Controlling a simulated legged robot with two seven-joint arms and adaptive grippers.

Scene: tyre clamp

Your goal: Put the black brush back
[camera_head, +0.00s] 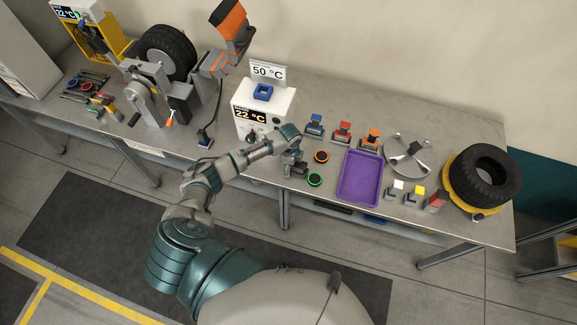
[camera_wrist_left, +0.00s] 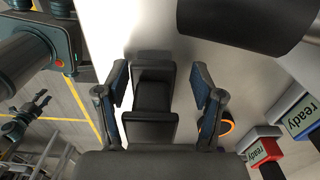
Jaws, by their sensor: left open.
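My left gripper (camera_head: 292,163) is low over the front of the table, beside the orange-ringed and green-ringed round items. In the left wrist view its two blue-padded fingers (camera_wrist_left: 160,108) are open, one on each side of a black blocky object (camera_wrist_left: 153,95). A gap shows between this object and each finger. The black piece also shows by the gripper in the head view (camera_head: 301,169), partly hidden. I cannot tell whether it is the black brush or a stand for it. My right gripper is not in view.
A purple tray (camera_head: 360,177) lies right of the gripper. Blue (camera_head: 315,125), red (camera_head: 342,132) and orange (camera_head: 372,138) items stand behind. A thermometer box (camera_head: 264,108) stands behind-left. A tyre (camera_head: 482,174) is at the far right.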

